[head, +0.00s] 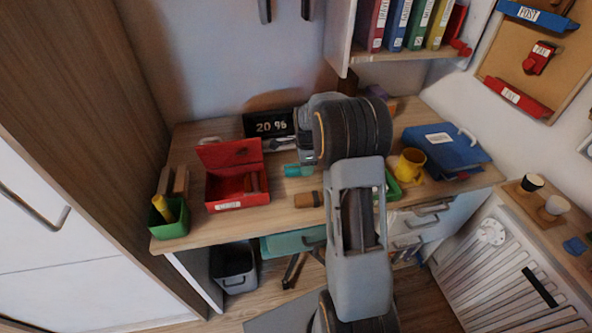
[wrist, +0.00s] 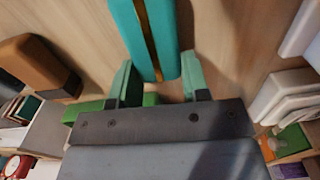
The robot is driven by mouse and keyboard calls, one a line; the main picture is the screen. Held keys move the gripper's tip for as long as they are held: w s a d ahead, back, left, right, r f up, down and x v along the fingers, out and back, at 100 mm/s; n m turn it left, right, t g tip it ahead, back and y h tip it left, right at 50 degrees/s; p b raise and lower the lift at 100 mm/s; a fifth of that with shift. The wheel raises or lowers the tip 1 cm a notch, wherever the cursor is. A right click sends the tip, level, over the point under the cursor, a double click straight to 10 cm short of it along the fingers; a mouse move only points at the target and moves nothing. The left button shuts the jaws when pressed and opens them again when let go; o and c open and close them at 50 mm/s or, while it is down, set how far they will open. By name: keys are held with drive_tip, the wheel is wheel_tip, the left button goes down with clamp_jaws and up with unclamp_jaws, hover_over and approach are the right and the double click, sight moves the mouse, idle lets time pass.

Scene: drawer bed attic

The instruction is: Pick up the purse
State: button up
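A teal item with a gold stripe along it, which looks like the purse (wrist: 150,35), lies on the wooden desk in the wrist view. In the head view a teal patch that looks like the same purse (head: 297,170) shows on the desk just left of my arm. My gripper (wrist: 158,82) is open. Its two green-tipped fingers stand on either side of the purse's near end. The right finger looks close to the purse's edge; I cannot tell whether it touches. My arm hides part of the desk in the head view.
A brown dark-ended object (head: 307,199) lies near the desk's front edge. An open red box (head: 237,190) and a green pen cup (head: 170,222) stand at left. A yellow mug (head: 410,164) and blue folder (head: 445,150) are at right. A black display (head: 268,124) stands behind.

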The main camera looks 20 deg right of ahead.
drive_tip(key=c, duration=0.4)
drive_tip(key=shift+r, duration=0.1)
